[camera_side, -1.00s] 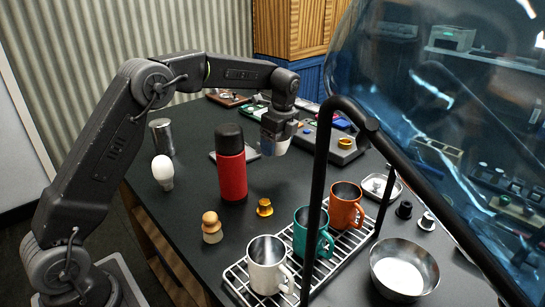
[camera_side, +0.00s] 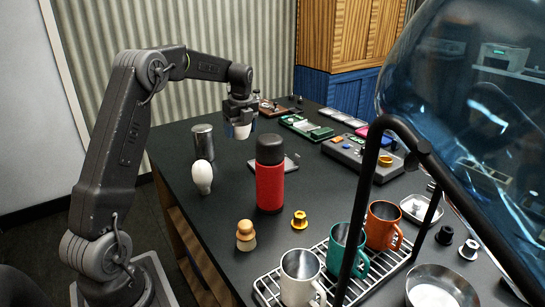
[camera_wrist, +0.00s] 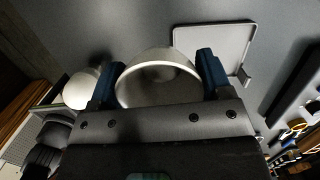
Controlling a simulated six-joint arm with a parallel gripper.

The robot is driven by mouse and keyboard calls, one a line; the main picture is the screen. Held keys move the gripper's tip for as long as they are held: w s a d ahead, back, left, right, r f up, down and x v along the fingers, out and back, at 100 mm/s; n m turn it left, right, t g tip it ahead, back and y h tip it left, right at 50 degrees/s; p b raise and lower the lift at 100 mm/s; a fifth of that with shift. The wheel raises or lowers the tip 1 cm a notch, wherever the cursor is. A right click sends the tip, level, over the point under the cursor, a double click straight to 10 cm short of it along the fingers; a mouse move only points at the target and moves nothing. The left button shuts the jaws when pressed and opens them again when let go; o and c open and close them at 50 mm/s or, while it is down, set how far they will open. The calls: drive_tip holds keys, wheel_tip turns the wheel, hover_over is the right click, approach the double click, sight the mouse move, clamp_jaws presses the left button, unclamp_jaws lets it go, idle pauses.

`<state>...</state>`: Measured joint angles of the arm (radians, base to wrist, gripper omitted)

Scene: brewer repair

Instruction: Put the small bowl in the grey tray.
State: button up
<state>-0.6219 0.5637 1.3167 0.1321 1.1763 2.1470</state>
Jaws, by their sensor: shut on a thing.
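My gripper (camera_side: 241,127) is shut on a small white bowl (camera_side: 243,132), held above the far part of the dark table. In the wrist view the bowl (camera_wrist: 160,82) sits between the two blue fingers of my gripper (camera_wrist: 155,75), its open side partly visible. The grey tray (camera_wrist: 218,32) is flat, square and low-rimmed; it lies beyond the bowl, up and to the right in the wrist view. In the side view the tray (camera_side: 291,161) shows behind the red flask, partly hidden by it. The bowl is apart from the tray.
The red flask (camera_side: 270,185) stands upright in front of the tray. A metal cylinder (camera_side: 203,143) and a white bulb (camera_side: 202,177) are left of it. A control box (camera_side: 358,157) is at right. Several mugs stand on a wire rack (camera_side: 268,289) in front.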

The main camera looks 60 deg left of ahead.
drive_tip(key=w+d+f, duration=0.4)
drive_tip(key=w, duration=0.1)
drive_tip(key=w+d+f, duration=0.2)
drive_tip(key=w, duration=0.1)
drive_tip(key=shift+f, duration=2)
drive_tip(key=o, duration=1)
drive_tip(key=shift+f, duration=0.15)
drive_tip(key=shift+c, duration=0.2)
wheel_tip(320, 180, up, 12)
drive_tip(key=d, duration=0.1)
drive_tip(key=shift+d, duration=0.35)
drive_tip(key=shift+d, duration=0.1)
